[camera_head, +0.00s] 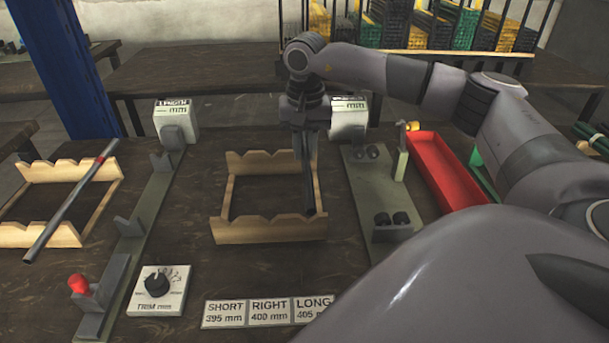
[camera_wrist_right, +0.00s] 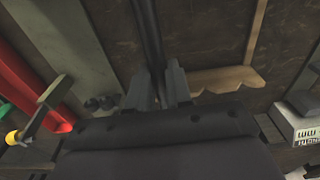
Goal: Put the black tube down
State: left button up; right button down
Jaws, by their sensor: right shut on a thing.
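My right gripper (camera_head: 303,130) is shut on the black tube (camera_head: 308,185), with its fingers pointing down. The tube runs toward the front along the right side of the middle wooden rack (camera_head: 270,230), its near end by the front notched rail. I cannot tell whether it rests in the notches or is just above them. In the right wrist view the tube (camera_wrist_right: 149,35) passes between the two fingers (camera_wrist_right: 159,92), beside a notched wooden rail (camera_wrist_right: 225,78). The far end is hidden behind the gripper. My left gripper is not in view.
A left wooden rack (camera_head: 55,236) holds a grey tube (camera_head: 70,208) with a red band. Gauge fixtures (camera_head: 148,215) (camera_head: 378,205) flank the middle rack. A red tray (camera_head: 445,170) lies right. A TRIM dial (camera_head: 158,287) and a SHORT/RIGHT/LONG label (camera_head: 268,311) lie in front.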

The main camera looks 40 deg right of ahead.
aim_at(305, 148)
jog(key=shift+f, duration=3.5)
jog(key=shift+f, duration=0.15)
jog(key=c, duration=1)
grip_release()
jog(key=shift+c, duration=0.2)
jog(key=shift+r, duration=0.35)
jog(key=r, duration=1.1)
jog(key=shift+s+a+r, duration=0.2)
jog(key=shift+s+r, duration=0.05)
jog(key=shift+r, duration=0.05)
